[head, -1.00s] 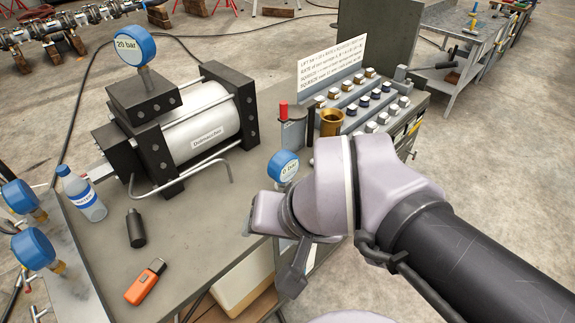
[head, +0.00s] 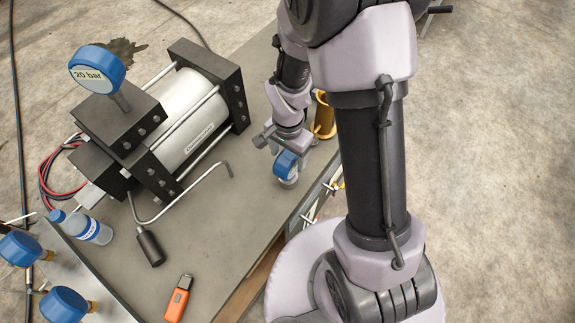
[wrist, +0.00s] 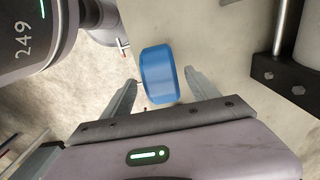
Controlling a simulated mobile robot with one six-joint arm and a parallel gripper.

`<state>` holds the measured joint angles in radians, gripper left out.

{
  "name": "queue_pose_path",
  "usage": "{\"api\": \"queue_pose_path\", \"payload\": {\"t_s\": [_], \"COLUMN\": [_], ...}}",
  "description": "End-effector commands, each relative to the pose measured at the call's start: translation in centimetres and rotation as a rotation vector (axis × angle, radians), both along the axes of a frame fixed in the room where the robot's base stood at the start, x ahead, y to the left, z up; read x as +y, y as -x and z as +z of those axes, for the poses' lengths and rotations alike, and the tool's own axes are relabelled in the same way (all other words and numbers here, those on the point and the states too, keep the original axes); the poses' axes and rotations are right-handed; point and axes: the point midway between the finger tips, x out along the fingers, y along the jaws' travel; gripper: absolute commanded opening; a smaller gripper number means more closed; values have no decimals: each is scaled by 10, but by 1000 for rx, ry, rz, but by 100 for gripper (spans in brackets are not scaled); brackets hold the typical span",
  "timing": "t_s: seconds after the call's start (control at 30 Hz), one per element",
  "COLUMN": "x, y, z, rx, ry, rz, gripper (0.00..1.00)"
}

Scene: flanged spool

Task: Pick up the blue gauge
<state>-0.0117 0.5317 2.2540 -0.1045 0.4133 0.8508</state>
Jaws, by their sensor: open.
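In the wrist view the blue gauge (wrist: 158,74) shows as a blue cap between the two fingers of my gripper (wrist: 161,80). The fingers are open, one on each side, with a visible gap at the right; contact at the left is unclear. Another blue gauge, marked 20 bar (head: 97,69), sits on top of the cylinder unit.
The cylinder unit (head: 190,120) with its bent rod stands left of my gripper. Two more blue gauges (head: 20,247) (head: 64,304) are at the lower left.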

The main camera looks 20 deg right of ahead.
Motion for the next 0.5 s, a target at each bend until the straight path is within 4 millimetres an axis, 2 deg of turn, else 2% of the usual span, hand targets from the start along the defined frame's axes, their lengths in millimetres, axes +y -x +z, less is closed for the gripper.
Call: {"api": "queue_pose_path", "payload": {"t_s": [0.03, 0.17, 0.33, 0.5], "x": [0, 0, -1, -1], "y": [0, 0, -2, -3], "z": [-10, -24, -58, -71], "rx": [2, 1, 3, -2], "ry": [0, 1, 0, -1], "rz": [1, 1, 0, 1], "gripper": [69, 69, 69, 69]}}
